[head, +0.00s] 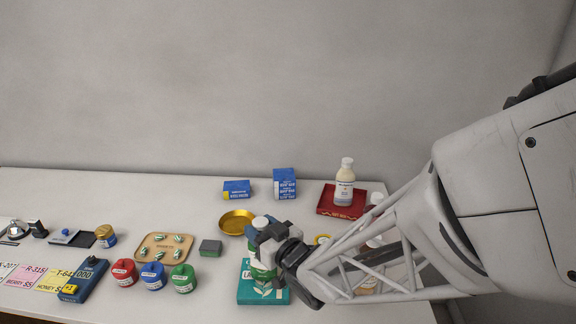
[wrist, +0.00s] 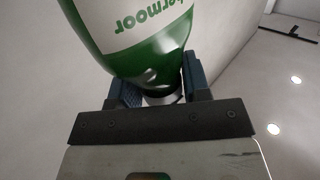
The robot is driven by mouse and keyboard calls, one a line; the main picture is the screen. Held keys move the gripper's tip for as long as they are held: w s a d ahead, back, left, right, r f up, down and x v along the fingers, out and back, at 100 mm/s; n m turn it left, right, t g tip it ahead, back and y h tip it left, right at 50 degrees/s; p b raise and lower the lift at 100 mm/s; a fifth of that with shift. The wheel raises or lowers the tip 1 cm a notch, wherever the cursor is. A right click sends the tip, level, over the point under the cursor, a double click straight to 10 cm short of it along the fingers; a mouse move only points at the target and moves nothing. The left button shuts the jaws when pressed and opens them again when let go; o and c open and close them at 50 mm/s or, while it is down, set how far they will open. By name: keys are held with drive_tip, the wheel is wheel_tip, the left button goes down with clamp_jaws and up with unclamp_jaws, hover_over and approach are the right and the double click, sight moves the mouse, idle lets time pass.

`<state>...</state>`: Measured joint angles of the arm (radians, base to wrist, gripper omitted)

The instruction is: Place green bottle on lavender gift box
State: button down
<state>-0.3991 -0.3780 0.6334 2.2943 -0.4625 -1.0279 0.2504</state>
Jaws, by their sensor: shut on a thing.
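A green and white bottle (head: 262,271) with a pale cap stands roughly upright in the head view, partly hidden by my gripper. My gripper (head: 268,240) is shut on it. The bottle (wrist: 140,35) fills the upper middle of the wrist view between the two fingers (wrist: 160,90), with its lettering upside down. A teal box (head: 250,294) with a white leaf print lies flat on the counter just below the bottle. I cannot tell whether the bottle touches it. No lavender-coloured box shows, and I cannot tell whether the teal one is the gift box.
A gold dish (head: 234,221) and a grey-green block (head: 210,248) are left of the bottle. Red, blue and green jars (head: 153,276) stand front left, before a tan tray (head: 150,250). Blue boxes (head: 284,184) and a red tray (head: 328,207) with a cream bottle (head: 344,187) are behind.

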drive_tip(key=shift+f, duration=0.35)
drive_tip(key=c, duration=0.6)
unclamp_jaws()
drive_tip(key=shift+s+d, duration=0.1)
drive_tip(key=shift+v, duration=5.85)
